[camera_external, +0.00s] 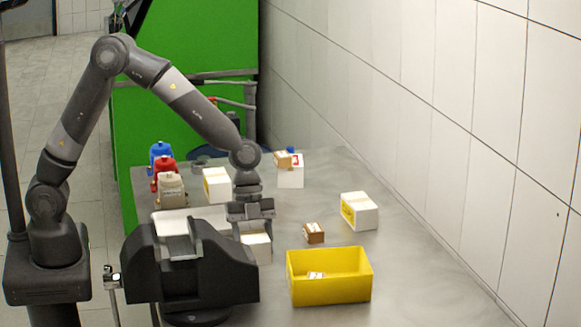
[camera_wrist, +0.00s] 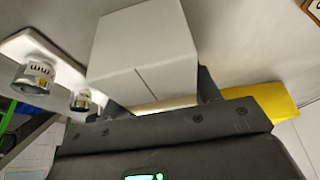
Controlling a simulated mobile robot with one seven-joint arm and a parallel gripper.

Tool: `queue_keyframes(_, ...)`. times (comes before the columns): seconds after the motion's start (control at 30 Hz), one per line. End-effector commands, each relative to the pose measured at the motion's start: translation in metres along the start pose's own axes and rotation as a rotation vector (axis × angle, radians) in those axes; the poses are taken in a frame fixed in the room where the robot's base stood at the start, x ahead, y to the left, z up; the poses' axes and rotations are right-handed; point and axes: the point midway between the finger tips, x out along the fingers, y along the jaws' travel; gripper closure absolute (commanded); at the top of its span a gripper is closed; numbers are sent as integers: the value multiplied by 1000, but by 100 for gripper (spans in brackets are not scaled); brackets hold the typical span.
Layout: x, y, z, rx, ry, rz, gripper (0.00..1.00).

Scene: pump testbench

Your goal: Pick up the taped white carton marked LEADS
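A white carton (camera_external: 257,247) stands directly below my gripper (camera_external: 252,218) in the external view, partly hidden behind the black vise. In the wrist view a plain white carton (camera_wrist: 143,50) with a seam fills the top middle, close to the fingers of my gripper (camera_wrist: 160,98). The fingers are well apart, with the carton at or between their tips. I cannot tell whether they press on it. No LEADS marking is readable. Other white cartons stand at the back left (camera_external: 216,186), at the back (camera_external: 291,177) with a small brown box on top, and at the right (camera_external: 359,211).
A yellow bin (camera_external: 329,293) with a small item inside stands front right; it also shows in the wrist view (camera_wrist: 272,99). A small brown box (camera_external: 314,233) lies behind it. A black vise (camera_external: 190,268) is front left.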

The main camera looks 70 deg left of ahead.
Motion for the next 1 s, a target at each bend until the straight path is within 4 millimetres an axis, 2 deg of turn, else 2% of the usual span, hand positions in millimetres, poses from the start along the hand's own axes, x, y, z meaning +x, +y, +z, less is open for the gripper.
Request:
queue_keyframes(0.03,0,0,0,0,0,0,48)
queue_keyframes(0.3,0,0,0,0,0,0,70)
queue_keyframes(0.67,-4,0,-2,1,0,-1,70)
queue_keyframes(0.77,-14,0,-6,1,1,-3,70)
queue_keyframes(0.93,-43,-1,-18,2,1,-6,70)
queue_keyframes(1.0,-48,11,-29,6,1,-1,70)
